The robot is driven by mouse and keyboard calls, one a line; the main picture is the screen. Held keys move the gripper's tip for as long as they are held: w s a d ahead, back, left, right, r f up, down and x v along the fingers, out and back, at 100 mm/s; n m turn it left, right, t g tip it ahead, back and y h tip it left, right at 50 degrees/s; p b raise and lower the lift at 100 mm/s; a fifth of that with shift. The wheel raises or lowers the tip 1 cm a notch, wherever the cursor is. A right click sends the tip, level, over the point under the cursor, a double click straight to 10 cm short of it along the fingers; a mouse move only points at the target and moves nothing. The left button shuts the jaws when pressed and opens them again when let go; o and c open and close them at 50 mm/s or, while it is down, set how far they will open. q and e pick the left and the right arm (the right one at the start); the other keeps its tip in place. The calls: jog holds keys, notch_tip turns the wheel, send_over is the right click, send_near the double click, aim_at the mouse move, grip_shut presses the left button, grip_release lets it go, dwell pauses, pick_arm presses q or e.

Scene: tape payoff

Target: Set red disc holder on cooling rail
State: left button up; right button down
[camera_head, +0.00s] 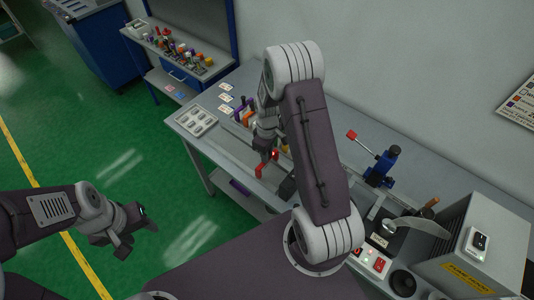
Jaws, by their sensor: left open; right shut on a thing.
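A small red part (260,171), which looks like the red disc holder, shows at the tip of my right gripper (265,156). The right gripper is shut on it over the front part of the grey workbench (340,140). My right arm hides much of the bench around it. Purple and orange upright pieces (243,110) stand just behind the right gripper. I cannot clearly make out the cooling rail; a pale strip runs along the bench by the gripper. My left gripper (124,242) is open and empty above the green floor, away from the bench.
A white tray with round recesses (197,121) and several label cards (226,98) lie at the bench's left end. A blue lever press (383,165) with a red knob stands right of my arm. A grey machine (475,240) fills the right end.

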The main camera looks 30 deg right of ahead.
jog(key=shift+f, duration=0.25)
jog(key=c, duration=1.2)
grip_release()
jog(key=o, duration=0.6)
jog(key=shift+c, duration=0.2)
notch_tip(320, 180, up, 7)
jog(key=p, duration=0.5)
jog(key=shift+p, duration=0.4)
